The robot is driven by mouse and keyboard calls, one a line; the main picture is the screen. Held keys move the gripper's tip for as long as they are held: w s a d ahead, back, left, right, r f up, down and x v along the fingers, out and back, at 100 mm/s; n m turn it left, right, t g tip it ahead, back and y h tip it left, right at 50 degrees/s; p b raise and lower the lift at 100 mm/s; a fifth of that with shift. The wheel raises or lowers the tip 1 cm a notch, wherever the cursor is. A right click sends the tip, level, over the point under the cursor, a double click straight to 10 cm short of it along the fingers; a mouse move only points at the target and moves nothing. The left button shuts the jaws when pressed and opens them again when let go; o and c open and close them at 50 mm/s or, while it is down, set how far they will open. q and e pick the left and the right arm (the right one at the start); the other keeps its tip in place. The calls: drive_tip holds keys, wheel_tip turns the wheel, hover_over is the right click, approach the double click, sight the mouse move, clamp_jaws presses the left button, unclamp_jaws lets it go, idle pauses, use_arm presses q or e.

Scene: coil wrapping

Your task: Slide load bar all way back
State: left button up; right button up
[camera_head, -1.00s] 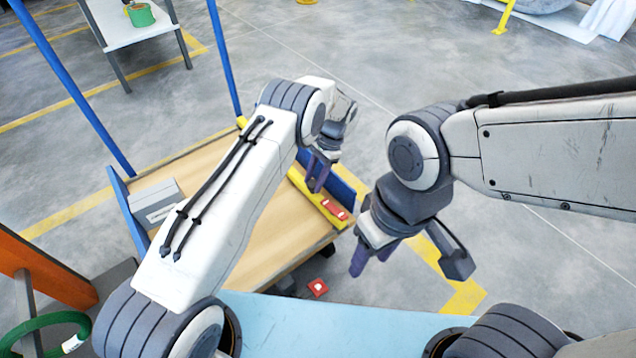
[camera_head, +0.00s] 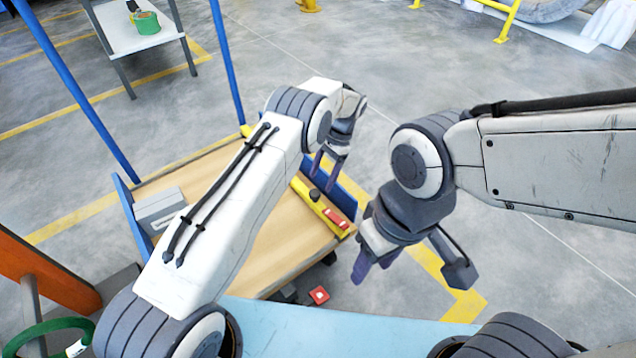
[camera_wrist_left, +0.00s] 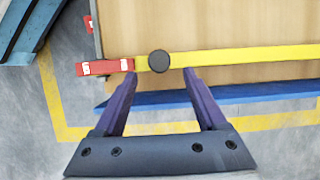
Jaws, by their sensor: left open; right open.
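The load bar (camera_head: 303,189) is yellow with a red end and a round black knob (camera_head: 315,194). It lies across the wooden deck of the cart (camera_head: 275,240), along the blue edge at the right. In the left wrist view the bar (camera_wrist_left: 245,57) runs across the picture, and the knob (camera_wrist_left: 159,62) sits between the fingertips, seemingly just ahead of them. My left gripper (camera_head: 322,172) is open above the bar, by the knob; its fingers do not close on it. My right gripper (camera_head: 372,268) is open and empty, off the cart's right side.
A grey box (camera_head: 158,208) sits on the deck's left side. Blue posts (camera_head: 228,65) rise from the cart. An orange frame (camera_head: 45,268) and green hose (camera_head: 50,330) are at lower left. A table with a green roll (camera_head: 146,22) stands behind. Open floor lies right.

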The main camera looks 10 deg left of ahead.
use_arm(q)
drive_tip(key=p+v, duration=0.1)
drive_tip(key=v, duration=0.5)
idle(0.3)
